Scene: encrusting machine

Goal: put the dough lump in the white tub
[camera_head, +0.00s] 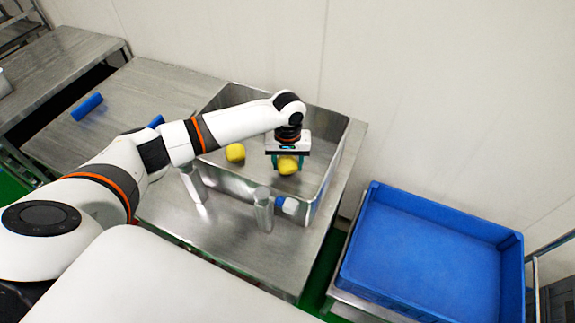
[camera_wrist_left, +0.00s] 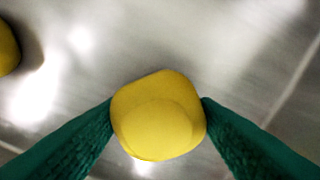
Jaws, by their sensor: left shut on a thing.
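A yellow dough lump (camera_head: 288,167) is held between the green fingers of my left gripper (camera_head: 287,158), inside the steel bin. In the left wrist view the dough lump (camera_wrist_left: 158,115) sits between both fingertips, with bare metal behind it. I cannot tell whether it touches the bin floor. A second yellow lump (camera_head: 235,153) lies in the bin to the left; part of it shows at the wrist view's left edge (camera_wrist_left: 6,48). No white tub shows clearly. My right gripper is not in view.
The steel bin (camera_head: 335,165) has upright walls around the gripper and stands on a metal table (camera_head: 185,222). A blue crate (camera_head: 425,245), empty, stands at the right. A blue cylinder (camera_head: 87,106) lies on the table at the left. A pale wall rises behind.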

